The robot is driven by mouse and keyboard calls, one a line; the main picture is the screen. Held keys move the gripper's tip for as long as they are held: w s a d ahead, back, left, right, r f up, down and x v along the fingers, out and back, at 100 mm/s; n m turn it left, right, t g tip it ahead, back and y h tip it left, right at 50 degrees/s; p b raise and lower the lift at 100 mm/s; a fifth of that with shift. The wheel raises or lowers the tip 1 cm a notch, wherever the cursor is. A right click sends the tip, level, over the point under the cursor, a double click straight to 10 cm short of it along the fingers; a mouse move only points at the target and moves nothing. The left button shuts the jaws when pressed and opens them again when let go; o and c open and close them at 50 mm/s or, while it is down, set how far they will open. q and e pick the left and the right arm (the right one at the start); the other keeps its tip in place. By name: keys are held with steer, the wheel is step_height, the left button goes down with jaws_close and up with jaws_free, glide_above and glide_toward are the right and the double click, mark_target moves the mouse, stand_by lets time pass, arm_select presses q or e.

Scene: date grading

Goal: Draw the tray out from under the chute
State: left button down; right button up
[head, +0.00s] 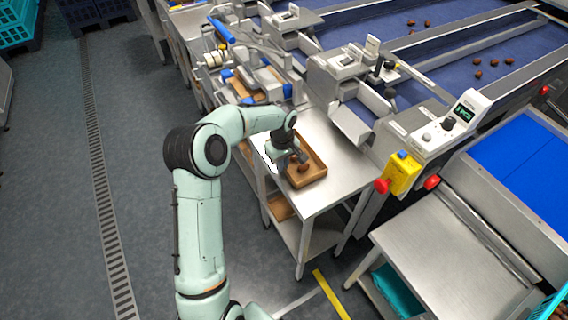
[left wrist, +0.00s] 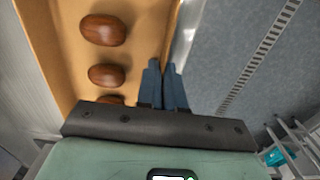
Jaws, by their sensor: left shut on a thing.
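The tray (head: 314,174) is a shallow tan tray with brown dates in it, on a steel table (head: 342,168). It lies to the left of the steel chute (head: 351,126) and looks clear of the chute's mouth in the head view. My left gripper (head: 296,160) is at the tray's left side. In the left wrist view, its two dark blue fingers (left wrist: 162,68) are close together, shut on the wall of the tray (left wrist: 146,32). Several dates (left wrist: 104,29) show there in a row. My right gripper is not in view.
Another tan tray (head: 240,90) sits farther back along the bench. A yellow box with red buttons (head: 402,174) and a scale-like display (head: 452,122) stand to the right. Open floor (head: 130,215) with a drain grate lies to the left.

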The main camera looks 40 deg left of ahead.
arm_select(q)
steer(key=shift+s+a, duration=0.1)
steer(key=shift+s, duration=0.15)
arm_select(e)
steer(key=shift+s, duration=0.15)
arm_select(q)
steer(key=c, duration=1.2)
jaws_free()
step_height(320, 180, up, 13)
steer(key=shift+r+p, duration=0.2)
steer(key=shift+p, duration=0.25)
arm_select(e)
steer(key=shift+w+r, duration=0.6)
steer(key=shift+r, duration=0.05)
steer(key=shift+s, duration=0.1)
